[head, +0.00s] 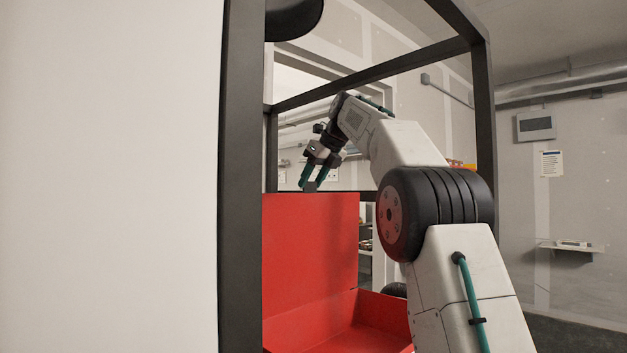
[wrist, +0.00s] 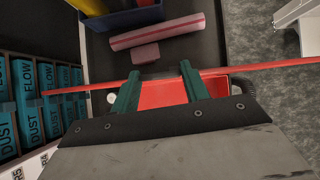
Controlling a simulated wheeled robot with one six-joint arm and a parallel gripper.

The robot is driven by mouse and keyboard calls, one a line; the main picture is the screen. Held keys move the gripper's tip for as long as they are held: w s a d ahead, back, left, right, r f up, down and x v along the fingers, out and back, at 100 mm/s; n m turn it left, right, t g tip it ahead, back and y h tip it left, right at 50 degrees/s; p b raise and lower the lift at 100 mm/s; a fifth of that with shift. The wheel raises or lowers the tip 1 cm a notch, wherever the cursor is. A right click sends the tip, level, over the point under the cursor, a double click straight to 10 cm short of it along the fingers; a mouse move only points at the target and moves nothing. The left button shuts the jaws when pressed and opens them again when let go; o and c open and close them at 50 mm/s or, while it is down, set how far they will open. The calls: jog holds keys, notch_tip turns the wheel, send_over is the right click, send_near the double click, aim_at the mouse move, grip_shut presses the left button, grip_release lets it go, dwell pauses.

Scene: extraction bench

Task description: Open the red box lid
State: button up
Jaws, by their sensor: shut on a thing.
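The red box (head: 370,325) is at the lower middle of the head view, with its inside partly showing. Its red lid (head: 310,245) stands raised, roughly upright, at the back of the box. In the wrist view the lid shows edge-on as a thin red strip (wrist: 245,69). My gripper (head: 309,183) is at the lid's top edge, its teal fingers pointing down. The box's left part is hidden behind a dark frame post.
A dark frame post (head: 240,180) and a white panel (head: 110,180) block the left of the head view. The wrist view shows teal labelled boxes (wrist: 38,95) at left, a pink roll (wrist: 157,31), a pink block (wrist: 145,54) and a blue bin (wrist: 125,18).

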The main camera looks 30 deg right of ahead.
jog(key=shift+w+f, duration=0.5)
jog(key=shift+w, duration=0.25)
jog(key=shift+w+a+g, duration=0.15)
jog(key=shift+a+g, duration=0.1)
jog(key=shift+g, duration=0.05)
dwell(0.5)
jog(key=o, duration=1.4)
jog(key=shift+w, duration=0.15)
jog(key=v, duration=0.8)
